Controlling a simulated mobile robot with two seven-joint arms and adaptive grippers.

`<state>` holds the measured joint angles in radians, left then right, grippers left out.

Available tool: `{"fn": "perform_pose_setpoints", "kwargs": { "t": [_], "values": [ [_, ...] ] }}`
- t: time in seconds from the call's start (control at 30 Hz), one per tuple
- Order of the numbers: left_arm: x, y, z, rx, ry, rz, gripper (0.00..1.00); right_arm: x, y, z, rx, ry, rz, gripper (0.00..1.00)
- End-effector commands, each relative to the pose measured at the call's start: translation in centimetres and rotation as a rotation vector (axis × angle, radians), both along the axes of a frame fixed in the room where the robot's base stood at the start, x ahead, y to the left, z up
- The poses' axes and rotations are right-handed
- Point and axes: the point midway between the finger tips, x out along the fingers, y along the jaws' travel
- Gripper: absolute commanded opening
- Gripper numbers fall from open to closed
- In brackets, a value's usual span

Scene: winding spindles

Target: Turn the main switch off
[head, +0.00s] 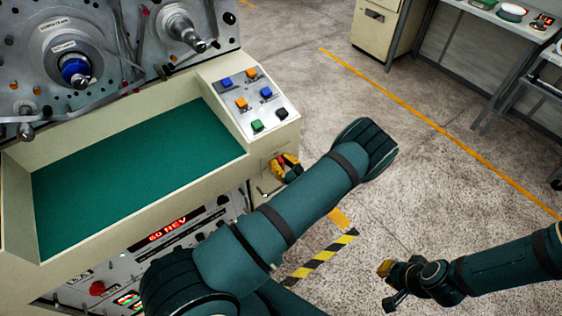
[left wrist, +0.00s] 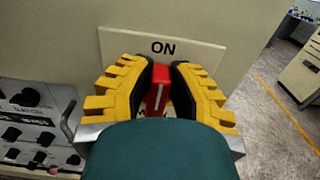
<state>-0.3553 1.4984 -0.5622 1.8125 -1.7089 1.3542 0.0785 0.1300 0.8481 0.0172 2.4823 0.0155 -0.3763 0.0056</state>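The main switch is a red handle (left wrist: 157,92) on a pale plate (left wrist: 120,48) on the machine's side. The plate reads ON above the handle. My left gripper (left wrist: 161,80) has its two yellow fingers with black pads on either side of the handle, closed in on it. The handle's lower part is hidden behind my wrist. In the head view the left gripper (head: 286,167) is at the panel's right end, with a bit of red between the fingers. My right gripper (head: 387,285) is apart from the machine, over the floor, its fingers spread and empty.
A sloped button panel (head: 255,103) and a green work surface (head: 135,170) are above and left of the switch. A lower panel (head: 170,240) shows a lit 60 REV display. A cabinet (head: 376,25) and a table stand at the back right. The floor between is clear.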

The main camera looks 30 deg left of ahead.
Motion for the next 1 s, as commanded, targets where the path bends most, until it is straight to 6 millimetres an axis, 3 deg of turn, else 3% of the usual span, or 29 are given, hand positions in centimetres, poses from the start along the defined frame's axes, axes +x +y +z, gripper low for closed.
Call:
{"fn": "perform_pose_setpoints", "kwargs": {
  "t": [0.57, 1.0],
  "values": [
    [-0.2, 0.2, 0.0, -0.029, -0.072, 0.0, 0.0, 0.0, 0.0, -0.4, -0.001, 0.0, 0.0, 0.0],
    [-1.2, 0.6, -0.4, -0.166, -0.407, 0.0, 0.0, -0.3, 0.1, -1.7, 0.0, 0.007, 0.005, 0.0]
  ]
}}
